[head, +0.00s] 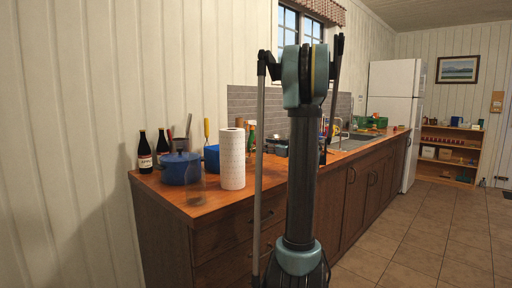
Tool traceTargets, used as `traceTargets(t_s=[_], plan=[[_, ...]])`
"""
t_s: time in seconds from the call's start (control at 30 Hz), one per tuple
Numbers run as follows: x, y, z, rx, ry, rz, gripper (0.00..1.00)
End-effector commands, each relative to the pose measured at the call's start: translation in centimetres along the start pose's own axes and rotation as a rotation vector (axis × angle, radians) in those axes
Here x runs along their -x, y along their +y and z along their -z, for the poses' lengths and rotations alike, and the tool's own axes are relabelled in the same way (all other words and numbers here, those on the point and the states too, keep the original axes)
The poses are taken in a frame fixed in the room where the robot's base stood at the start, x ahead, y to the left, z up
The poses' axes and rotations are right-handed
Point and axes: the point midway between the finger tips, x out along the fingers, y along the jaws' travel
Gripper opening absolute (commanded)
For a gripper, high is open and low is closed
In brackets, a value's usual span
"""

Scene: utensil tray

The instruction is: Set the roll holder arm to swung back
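A white paper towel roll (232,158) stands upright near the front edge of the wooden counter, left of my arm in the head view. I cannot make out a separate roll holder arm beside it, so its position cannot be told. My own arm rises through the middle of the view and hides part of the counter behind it. I cannot make out my gripper's fingers anywhere in the view, and nothing of mine is seen touching the roll.
A blue pot (181,169) and two dark bottles (145,153) stand left of the roll on the counter (204,202). A green crate (370,122) sits farther back, near a white fridge (393,92). The tiled floor (420,240) at right is clear.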

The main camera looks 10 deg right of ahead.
Motion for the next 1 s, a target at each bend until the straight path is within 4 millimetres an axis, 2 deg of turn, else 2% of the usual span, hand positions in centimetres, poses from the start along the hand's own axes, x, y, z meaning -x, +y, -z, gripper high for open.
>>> traceTargets(t_s=[0.2, 0.4, 0.6, 0.87, 1.0], plan=[[-3.9, -0.1, 0.0, 0.000, 0.001, 0.003, 0.39], [-6.3, 0.0, 0.0, 0.000, 0.000, 0.001, 0.39], [-7.3, -0.1, 0.0, 0.000, 0.000, 0.000, 0.39], [-7.4, 0.0, 0.0, 0.000, 0.000, 0.000, 0.39], [-7.4, 0.0, 0.0, 0.000, 0.000, 0.000, 0.10]])
